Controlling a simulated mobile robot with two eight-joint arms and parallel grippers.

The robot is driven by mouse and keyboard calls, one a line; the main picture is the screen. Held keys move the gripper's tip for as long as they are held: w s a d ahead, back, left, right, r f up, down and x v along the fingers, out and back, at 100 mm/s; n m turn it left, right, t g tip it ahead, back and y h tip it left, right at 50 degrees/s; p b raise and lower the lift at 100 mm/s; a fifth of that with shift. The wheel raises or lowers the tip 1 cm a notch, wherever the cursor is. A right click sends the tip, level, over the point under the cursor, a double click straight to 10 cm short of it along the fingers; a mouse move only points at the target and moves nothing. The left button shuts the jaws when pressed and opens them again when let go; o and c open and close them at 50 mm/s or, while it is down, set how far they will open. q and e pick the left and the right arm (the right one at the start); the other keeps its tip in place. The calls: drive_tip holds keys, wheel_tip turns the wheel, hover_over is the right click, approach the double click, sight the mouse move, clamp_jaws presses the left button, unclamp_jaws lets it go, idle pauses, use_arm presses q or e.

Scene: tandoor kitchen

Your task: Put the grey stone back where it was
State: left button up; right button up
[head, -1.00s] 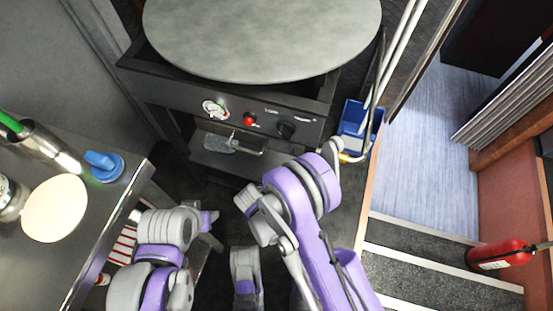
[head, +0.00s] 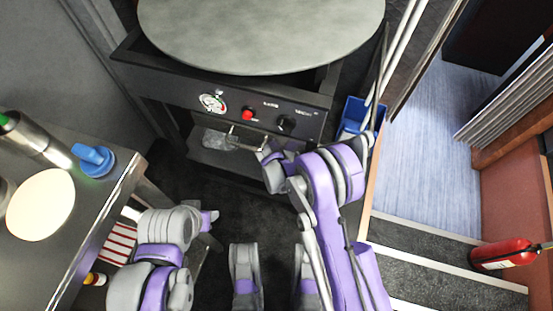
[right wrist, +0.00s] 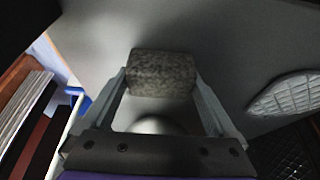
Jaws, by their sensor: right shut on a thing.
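The grey stone (right wrist: 162,72) is a short, speckled, rounded block in the right wrist view. It sits between the two fingers of my right gripper (right wrist: 162,92), which is shut on it. In the head view my right arm reaches toward the front of the dark oven unit (head: 325,100); I cannot make out its fingers or the stone there. My left gripper (head: 209,219) is low beside the left counter, and its fingers are too small to judge. Behind the stone, the wrist view shows a plain grey surface.
A large round grey plate (head: 260,35) tops the oven unit. A blue bin (head: 356,115) stands to its right. The left counter (head: 75,215) holds a blue-capped item (head: 95,158) and a pale disc (head: 40,205).

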drive_tip(key=shift+f, duration=0.15)
drive_tip(key=o, duration=1.1)
drive_tip(key=shift+s+r, duration=0.1)
drive_tip(key=shift+r, duration=0.2)
drive_tip(key=shift+s+a+r+p, duration=0.1)
drive_tip(key=shift+s+r+p, duration=0.1)
drive_tip(key=shift+r+p, duration=0.35)
drive_tip(key=s+a, duration=0.1)
drive_tip(key=s, duration=0.2)
drive_tip(key=s+a+p, duration=0.1)
drive_tip(key=s, duration=0.3)
drive_tip(key=s+a+p, duration=0.1)
drive_tip(key=s, duration=0.3)
drive_tip(key=shift+s+a+f, duration=0.15)
drive_tip(key=shift+s+a, duration=0.05)
drive_tip(key=shift+a, duration=0.15)
